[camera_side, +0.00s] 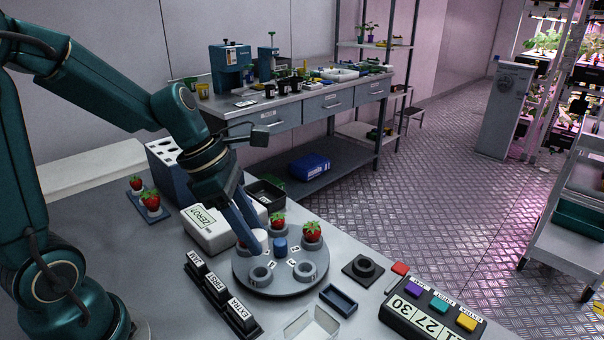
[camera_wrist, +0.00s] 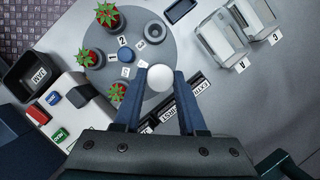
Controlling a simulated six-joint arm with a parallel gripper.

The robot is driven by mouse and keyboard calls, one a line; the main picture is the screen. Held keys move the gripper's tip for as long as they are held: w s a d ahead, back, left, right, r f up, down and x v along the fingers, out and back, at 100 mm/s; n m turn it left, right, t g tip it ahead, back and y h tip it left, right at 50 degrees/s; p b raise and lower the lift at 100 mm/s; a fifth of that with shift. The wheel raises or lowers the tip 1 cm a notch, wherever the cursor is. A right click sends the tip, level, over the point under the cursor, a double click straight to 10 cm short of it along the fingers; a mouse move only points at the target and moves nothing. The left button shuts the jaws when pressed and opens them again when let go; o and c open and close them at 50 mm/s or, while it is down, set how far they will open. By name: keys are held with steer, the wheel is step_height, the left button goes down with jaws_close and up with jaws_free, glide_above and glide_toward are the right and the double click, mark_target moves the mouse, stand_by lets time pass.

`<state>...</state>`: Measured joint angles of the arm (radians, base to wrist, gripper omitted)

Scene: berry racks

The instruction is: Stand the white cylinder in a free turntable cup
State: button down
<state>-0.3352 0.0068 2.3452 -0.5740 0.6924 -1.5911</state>
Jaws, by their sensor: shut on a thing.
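My gripper (camera_side: 247,215) is shut on the white cylinder (camera_side: 258,237), which looks upright and held above the near-left part of the turntable (camera_side: 281,288). In the wrist view the cylinder (camera_wrist: 160,78) shows end-on between the two blue fingers. In the side view it is above and apart from an empty grey cup (camera_side: 261,275); that cup is hidden in the wrist view. Another empty cup (camera_side: 304,271) is at the front right and also shows in the wrist view (camera_wrist: 155,31). Strawberries fill three cups: back (camera_side: 277,220), right (camera_side: 312,232) and left, partly hidden (camera_side: 242,242).
A blue knob (camera_side: 280,245) stands at the turntable's centre. A dark tray (camera_side: 338,300), black round fixture (camera_side: 363,268) and button panel (camera_side: 432,312) are to the right.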

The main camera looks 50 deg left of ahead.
steer(key=shift+f, duration=2.4)
steer(key=shift+f, duration=0.25)
steer(key=shift+c, duration=2)
jaws_free()
steer(key=shift+w+r, duration=0.1)
steer(key=shift+r, duration=3.45)
